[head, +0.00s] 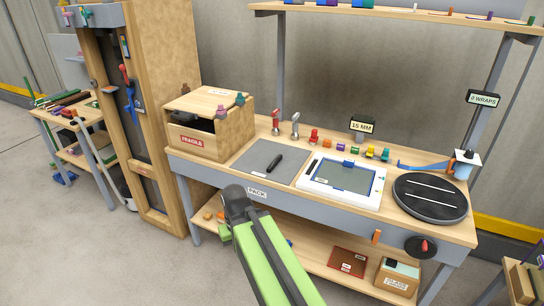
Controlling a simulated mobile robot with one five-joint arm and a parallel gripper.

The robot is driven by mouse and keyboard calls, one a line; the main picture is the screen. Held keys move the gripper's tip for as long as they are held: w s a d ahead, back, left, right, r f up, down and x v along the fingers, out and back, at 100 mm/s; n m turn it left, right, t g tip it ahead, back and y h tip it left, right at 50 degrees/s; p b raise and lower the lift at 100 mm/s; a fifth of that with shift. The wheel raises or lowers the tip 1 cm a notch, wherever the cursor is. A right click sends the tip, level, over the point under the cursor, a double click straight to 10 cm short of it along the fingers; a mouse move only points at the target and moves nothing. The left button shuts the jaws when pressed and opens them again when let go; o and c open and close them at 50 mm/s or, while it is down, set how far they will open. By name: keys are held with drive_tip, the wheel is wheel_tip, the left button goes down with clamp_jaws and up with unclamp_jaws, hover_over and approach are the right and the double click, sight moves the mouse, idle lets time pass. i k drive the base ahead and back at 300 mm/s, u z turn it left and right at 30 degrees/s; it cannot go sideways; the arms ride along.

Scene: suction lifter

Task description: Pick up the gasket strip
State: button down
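I cannot tell for sure which thing is the gasket strip. A short black elongated piece (274,164) lies on the grey mat (252,159) on the workbench. A thin dark strip (312,165) lies at the left edge of the white framed panel (343,180) beside the mat. My green arm reaches up from the bottom edge to a dark joint in front of the bench. No gripper fingers show, so my gripper is out of view.
A wooden box marked FRAGILE (207,136) stands at the bench's left end. A black turntable (430,197) is at the right, with a blue bar (422,167) behind it. Several small coloured pieces line the back. A lower shelf (325,254) holds boxes.

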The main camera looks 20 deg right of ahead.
sight(274, 163)
drive_tip(key=z, duration=0.25)
drive_tip(key=i, duration=0.8)
drive_tip(key=u, duration=4.3)
drive_tip(key=i, duration=0.15)
drive_tip(key=z, duration=1.6)
drive_tip(key=k, duration=1.3)
drive_tip(key=z, duration=0.75)
drive_tip(key=i, duration=0.9)
drive_tip(key=u, duration=0.05)
